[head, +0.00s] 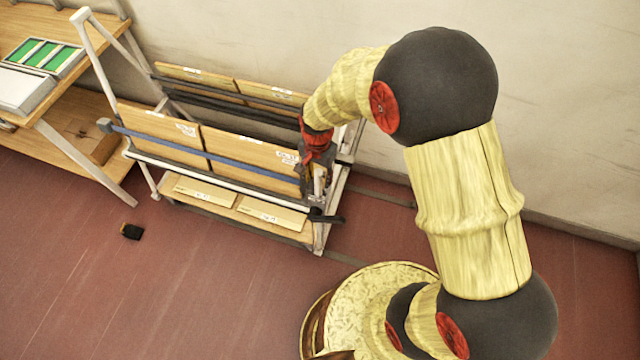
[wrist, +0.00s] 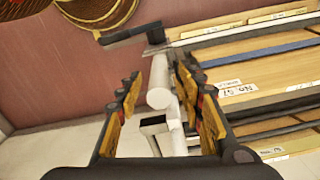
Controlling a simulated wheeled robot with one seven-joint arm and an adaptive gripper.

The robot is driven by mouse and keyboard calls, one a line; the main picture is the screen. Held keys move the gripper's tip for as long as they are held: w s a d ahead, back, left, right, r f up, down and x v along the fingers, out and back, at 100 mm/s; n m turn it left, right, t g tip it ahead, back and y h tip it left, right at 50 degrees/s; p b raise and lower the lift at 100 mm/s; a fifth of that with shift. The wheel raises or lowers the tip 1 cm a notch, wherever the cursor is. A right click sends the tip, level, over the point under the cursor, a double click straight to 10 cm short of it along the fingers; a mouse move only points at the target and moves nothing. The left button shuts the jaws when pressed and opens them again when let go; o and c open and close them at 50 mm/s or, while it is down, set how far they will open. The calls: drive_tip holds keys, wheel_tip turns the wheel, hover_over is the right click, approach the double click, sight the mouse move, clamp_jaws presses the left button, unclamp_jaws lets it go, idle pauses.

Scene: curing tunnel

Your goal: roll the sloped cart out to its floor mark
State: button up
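The sloped cart (head: 215,196), a white frame with tilted shelves of labelled cardboard boxes, stands left of centre along the wall in the head view. My gripper (head: 315,185) is at the cart's right end. In the wrist view my gripper (wrist: 160,108) has its fingers apart, with a white bar of the cart (wrist: 160,82) between them. A gap shows on the left side; contact on the right cannot be told. A black lever-like part (wrist: 130,35) sticks out of the cart's end. Dark floor lines (head: 375,192) right of the cart may be the floor mark.
A wooden workbench (head: 50,105) with green-lined trays (head: 40,55) stands close to the cart's left end. A small black object (head: 132,231) lies on the floor in front. The wall (head: 570,120) runs behind. Red floor right of the cart is clear.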

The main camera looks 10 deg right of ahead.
sight(318, 189)
wheel_tip(318, 189, down, 8)
drive_tip(key=shift+r+b, duration=0.25)
drive_tip(key=shift+b, duration=0.6)
clamp_jaws()
idle(0.5)
